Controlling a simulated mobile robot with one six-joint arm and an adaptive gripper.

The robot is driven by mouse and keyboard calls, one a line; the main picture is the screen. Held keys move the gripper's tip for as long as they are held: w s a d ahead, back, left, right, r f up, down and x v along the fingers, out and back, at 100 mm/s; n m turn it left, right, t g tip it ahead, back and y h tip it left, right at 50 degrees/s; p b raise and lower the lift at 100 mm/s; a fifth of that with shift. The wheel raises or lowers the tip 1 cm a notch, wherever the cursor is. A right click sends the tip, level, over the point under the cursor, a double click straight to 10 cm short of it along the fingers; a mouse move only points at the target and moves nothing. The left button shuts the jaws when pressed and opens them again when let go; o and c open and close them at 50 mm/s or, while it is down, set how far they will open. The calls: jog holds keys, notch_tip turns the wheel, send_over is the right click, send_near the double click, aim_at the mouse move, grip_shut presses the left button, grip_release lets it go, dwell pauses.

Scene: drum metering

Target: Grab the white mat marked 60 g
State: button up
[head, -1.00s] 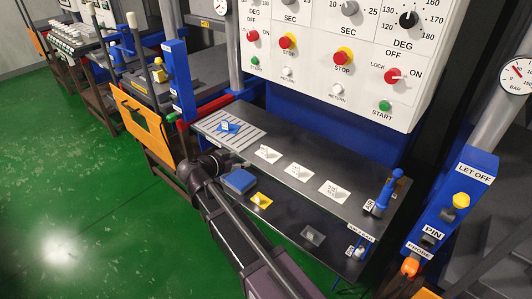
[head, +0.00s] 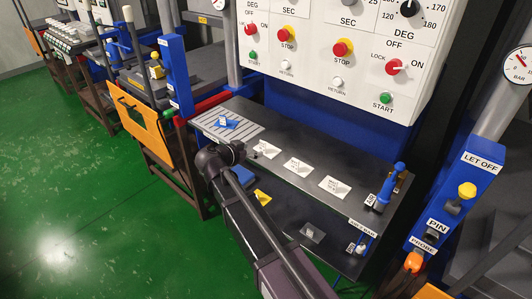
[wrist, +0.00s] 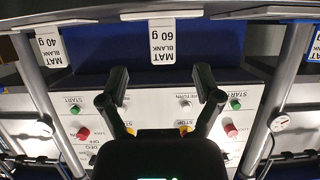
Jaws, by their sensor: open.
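In the wrist view, which is upside down, the white mat marked 60 g (wrist: 160,14) is at the top centre, with its upright label "MAT BLANK 60 g" (wrist: 162,43). My gripper (wrist: 162,80) is open and empty, its two fingers spread either side of the label's line and apart from it. In the head view three white pieces lie in a row on the dark shelf; their labels are too small to read. The leftmost (head: 266,150) fits the 60 g mat by its place beside the blue one. My gripper (head: 238,150) is just left of it, fingertips unclear.
The 40 g mat label (wrist: 49,47) stands left in the wrist view. The control panel (head: 335,60) rises behind.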

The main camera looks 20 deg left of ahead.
aim_at(262, 146)
jog(key=shift+w+d+f, duration=0.15)
jog(key=shift+w, duration=0.15)
jog(key=shift+r+b+x, duration=0.15)
jog(key=shift+b+x, duration=0.25)
jog(key=shift+x, duration=0.9)
jog(key=shift+r+b+x, duration=0.1)
jog(key=shift+b+x, duration=0.25)
jog(key=shift+x, duration=0.95)
jog(key=shift+w, duration=0.15)
grip_shut()
